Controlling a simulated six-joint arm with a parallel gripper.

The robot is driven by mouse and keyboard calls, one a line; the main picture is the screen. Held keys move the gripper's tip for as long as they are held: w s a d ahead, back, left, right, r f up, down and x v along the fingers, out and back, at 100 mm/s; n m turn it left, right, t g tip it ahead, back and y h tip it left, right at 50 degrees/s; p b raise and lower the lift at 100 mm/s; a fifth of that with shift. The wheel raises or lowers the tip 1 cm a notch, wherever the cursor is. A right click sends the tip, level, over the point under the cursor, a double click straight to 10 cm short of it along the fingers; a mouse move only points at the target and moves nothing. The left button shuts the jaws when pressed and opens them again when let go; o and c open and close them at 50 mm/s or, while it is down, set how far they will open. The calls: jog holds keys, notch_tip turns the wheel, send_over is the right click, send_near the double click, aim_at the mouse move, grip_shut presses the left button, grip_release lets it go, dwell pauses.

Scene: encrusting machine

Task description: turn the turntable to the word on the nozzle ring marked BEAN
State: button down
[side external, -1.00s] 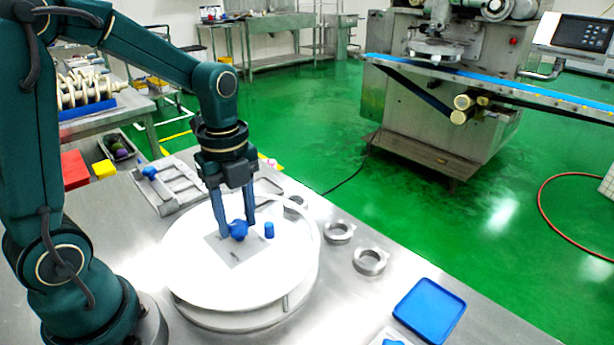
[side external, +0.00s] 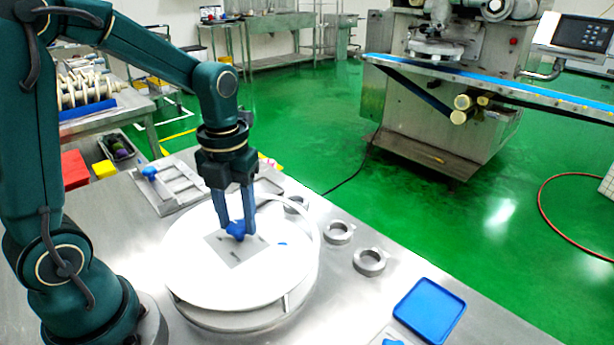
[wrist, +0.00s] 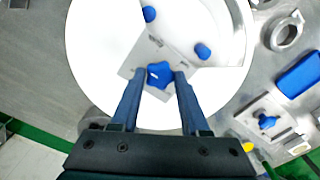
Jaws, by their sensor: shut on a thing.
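The white round turntable (side external: 195,270) stands on the steel table. A blue lobed knob (side external: 236,230) sits near its middle, on a grey square plate (side external: 233,255) with small dark marks. My gripper (side external: 238,228) points down, with its fingers shut on the knob from both sides. In the wrist view the knob (wrist: 160,75) sits between the fingertips. Two blue pieces, one at the right (wrist: 203,52) and one at the top (wrist: 149,14), also show on the turntable. A metal ring (wrist: 286,31) lies off its edge. I cannot read any word on the rings.
Metal rings (side external: 340,232) (side external: 370,261) lie right of the turntable. A blue tray (side external: 429,310) is at the front right. A metal frame tray with a blue knob (side external: 149,173) lies behind. The table between the rings and the blue tray is clear.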

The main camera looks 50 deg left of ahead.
jog(key=shift+r+m, duration=0.1)
jog(key=shift+m, duration=0.7)
jog(key=shift+c, duration=2)
grip_release()
jog(key=shift+r, duration=2.55)
